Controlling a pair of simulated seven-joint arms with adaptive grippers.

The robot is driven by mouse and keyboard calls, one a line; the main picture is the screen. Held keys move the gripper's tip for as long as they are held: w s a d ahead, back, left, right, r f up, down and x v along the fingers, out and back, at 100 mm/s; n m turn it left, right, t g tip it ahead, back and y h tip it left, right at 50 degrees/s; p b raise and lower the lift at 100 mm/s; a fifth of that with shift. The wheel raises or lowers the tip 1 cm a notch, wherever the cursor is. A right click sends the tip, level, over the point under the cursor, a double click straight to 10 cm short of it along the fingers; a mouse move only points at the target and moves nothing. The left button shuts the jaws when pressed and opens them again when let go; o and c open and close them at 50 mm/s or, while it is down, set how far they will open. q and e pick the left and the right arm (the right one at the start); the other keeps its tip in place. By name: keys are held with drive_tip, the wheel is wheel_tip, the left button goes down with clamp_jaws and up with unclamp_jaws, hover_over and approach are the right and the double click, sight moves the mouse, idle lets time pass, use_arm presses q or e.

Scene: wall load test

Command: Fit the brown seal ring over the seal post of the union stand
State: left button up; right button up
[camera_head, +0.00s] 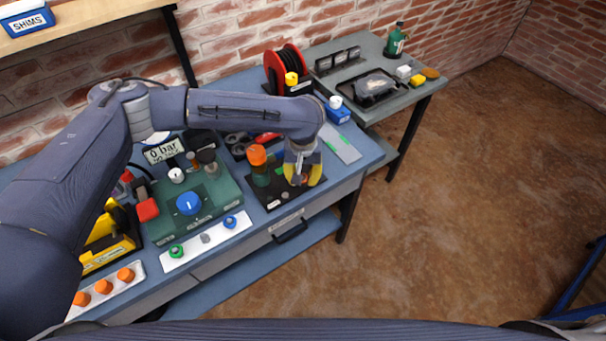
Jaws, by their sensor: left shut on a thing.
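My left gripper (303,181) reaches down from above, its yellow fingers over the right part of a black base plate (272,199), which looks like the union stand. The fingers are shut on a small brownish thing, apparently the brown seal ring (300,179), mostly covered by the fingers. The seal post is not clearly seen; the gripper hides that part of the stand. I cannot tell whether the ring is around the post or above it. An orange-capped green fitting (258,164) stands upright on the plate, left of the gripper. My right gripper is not in view.
A green pump unit (196,205) with a blue knob and a pressure display (163,151) stand left of the plate. A red cable reel (287,72) is behind. A grey strip (340,145) lies to the right. The bench's front edge is close to the plate.

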use_arm(q)
drive_tip(key=shift+f, duration=0.15)
drive_tip(key=o, duration=1.2)
drive_tip(key=shift+r, duration=4)
